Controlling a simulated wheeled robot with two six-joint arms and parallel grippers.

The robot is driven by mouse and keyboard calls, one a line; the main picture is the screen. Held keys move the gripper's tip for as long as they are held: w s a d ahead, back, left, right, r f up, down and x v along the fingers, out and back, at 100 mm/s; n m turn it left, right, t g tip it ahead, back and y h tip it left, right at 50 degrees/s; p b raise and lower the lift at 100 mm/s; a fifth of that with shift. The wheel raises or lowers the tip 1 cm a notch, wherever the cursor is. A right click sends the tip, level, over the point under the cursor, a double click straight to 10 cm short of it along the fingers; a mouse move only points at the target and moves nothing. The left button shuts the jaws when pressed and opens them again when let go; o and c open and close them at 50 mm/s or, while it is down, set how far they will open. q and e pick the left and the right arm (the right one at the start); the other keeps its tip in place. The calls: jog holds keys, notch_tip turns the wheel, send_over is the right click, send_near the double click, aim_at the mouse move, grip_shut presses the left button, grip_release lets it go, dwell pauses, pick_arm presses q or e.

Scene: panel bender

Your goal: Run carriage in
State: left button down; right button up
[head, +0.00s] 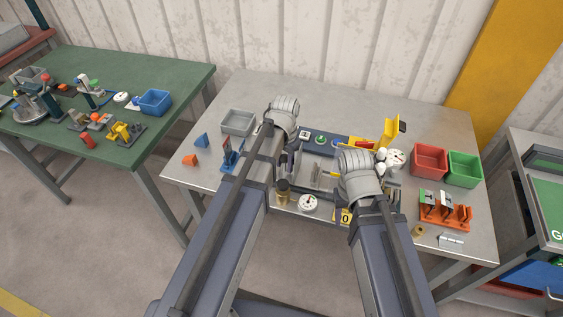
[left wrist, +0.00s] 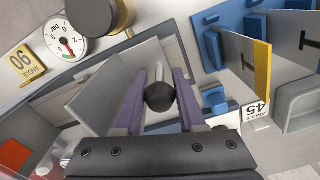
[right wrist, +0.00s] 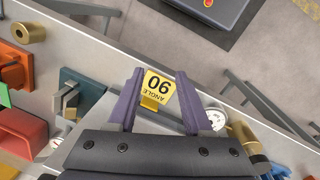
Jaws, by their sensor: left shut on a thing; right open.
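My left gripper (left wrist: 160,88) is shut on a black ball knob (left wrist: 160,97) with a pale stem, in the left wrist view. Pale metal plates (left wrist: 95,92) stand close beside it; I cannot tell which part is the carriage. The bender (head: 318,172) fills the middle of the steel table in the head view, partly hidden by my arms. My right gripper (right wrist: 160,82) is open at the bender's front edge. A yellow angle 90 card (right wrist: 158,88) shows between its fingers, and I see no grip on it.
A dial gauge (head: 308,203) and a brass cylinder (head: 283,191) are at the bender's front. A blue rack (head: 231,155) and a grey bin (head: 237,122) stand left. A red bin (head: 430,161), a green bin (head: 465,169) and an orange rack (head: 444,211) stand right.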

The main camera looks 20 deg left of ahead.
aim_at(306, 175)
pick_arm(q)
jog(key=d, duration=0.7)
jog(key=shift+s+d, duration=0.1)
jog(key=shift+d, duration=0.1)
jog(key=c, duration=0.8)
grip_release()
notch_tip(306, 175, up, 8)
jog(key=p, duration=0.7)
jog(key=shift+f+p, duration=0.1)
jog(key=shift+p, duration=0.3)
